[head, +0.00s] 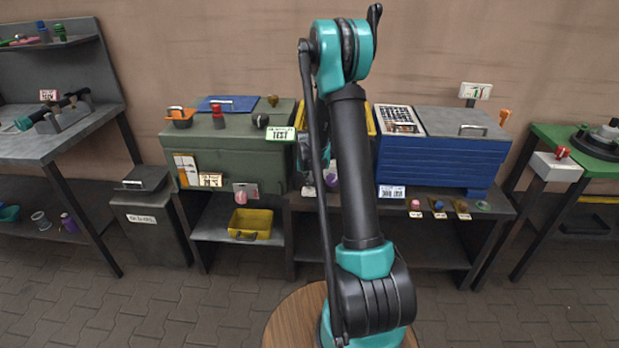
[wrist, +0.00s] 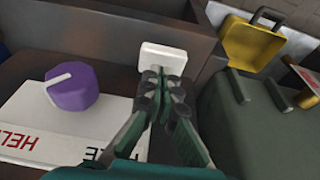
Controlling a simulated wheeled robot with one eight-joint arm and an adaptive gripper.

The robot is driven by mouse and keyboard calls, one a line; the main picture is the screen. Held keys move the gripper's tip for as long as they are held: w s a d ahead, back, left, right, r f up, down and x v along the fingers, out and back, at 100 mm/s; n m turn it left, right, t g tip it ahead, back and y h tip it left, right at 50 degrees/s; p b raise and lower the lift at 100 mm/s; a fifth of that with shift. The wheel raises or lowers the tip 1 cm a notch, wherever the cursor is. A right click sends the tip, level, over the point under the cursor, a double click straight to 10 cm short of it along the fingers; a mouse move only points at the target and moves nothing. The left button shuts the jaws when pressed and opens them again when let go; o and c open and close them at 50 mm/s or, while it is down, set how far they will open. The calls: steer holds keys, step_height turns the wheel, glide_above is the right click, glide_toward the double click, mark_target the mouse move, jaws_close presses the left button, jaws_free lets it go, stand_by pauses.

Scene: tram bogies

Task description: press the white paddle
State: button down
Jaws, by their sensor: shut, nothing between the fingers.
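The white paddle (wrist: 163,58) is a small pale block with rounded corners, in the upper middle of the wrist view, against a dark brown panel. My gripper (wrist: 165,84) is shut and empty. Its fingertips are right in front of the paddle's lower edge and cover part of it; I cannot tell whether they touch.
Left of the gripper is a purple knob (wrist: 72,88) with a white pointer, above a white plate (wrist: 50,125) with red letters. Close on the right stands a dark green box (wrist: 240,120) and an open yellow case (wrist: 252,44). A blue chest (head: 435,150) stands right of my arm.

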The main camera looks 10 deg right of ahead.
steer(key=shift+f, duration=0.4)
steer(key=shift+f, duration=0.95)
steer(key=d+v, duration=0.1)
steer(key=v, duration=1.2)
steer(key=shift+w+a+r, duration=0.3)
steer(key=shift+a+r, duration=0.1)
steer(key=shift+r, duration=0.15)
